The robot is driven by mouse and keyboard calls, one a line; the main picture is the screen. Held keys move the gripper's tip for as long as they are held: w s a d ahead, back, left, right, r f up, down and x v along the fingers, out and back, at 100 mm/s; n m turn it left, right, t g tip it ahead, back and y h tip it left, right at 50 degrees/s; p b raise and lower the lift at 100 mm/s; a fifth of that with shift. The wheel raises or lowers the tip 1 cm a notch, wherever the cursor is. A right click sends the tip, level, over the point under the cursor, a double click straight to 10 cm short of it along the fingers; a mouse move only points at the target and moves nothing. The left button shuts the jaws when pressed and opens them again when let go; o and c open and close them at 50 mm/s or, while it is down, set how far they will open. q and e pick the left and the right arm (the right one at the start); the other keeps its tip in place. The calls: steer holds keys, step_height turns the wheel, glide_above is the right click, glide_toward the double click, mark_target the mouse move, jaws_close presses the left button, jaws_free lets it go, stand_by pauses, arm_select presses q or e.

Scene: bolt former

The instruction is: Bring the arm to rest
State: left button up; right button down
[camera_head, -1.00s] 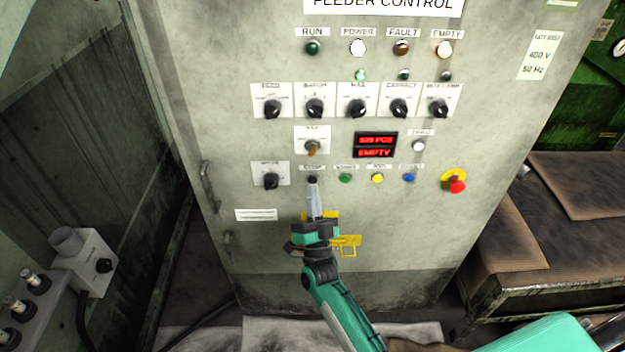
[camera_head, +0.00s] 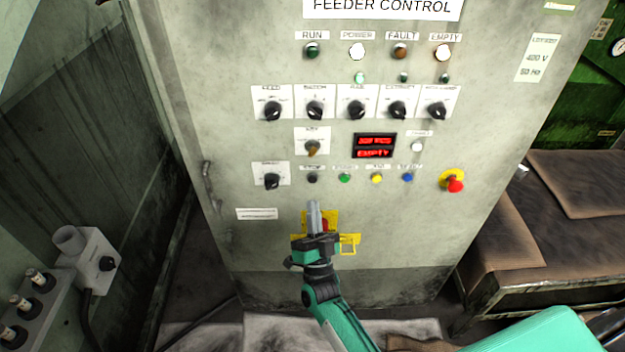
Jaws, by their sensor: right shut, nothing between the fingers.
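My right gripper (camera_head: 314,207) is shut and empty, its fingers pointing up in front of the lower part of the feeder control panel (camera_head: 350,225). Its tips sit below the black push button (camera_head: 312,178), apart from it in the picture. Behind the gripper is a yellow bracket (camera_head: 349,244) with something red, partly hidden by the fingers and wrist. My left gripper is not in view.
A grey switch box (camera_head: 97,262) stands at left, a padded bench (camera_head: 570,190) at right.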

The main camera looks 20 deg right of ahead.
stand_by(0.3)
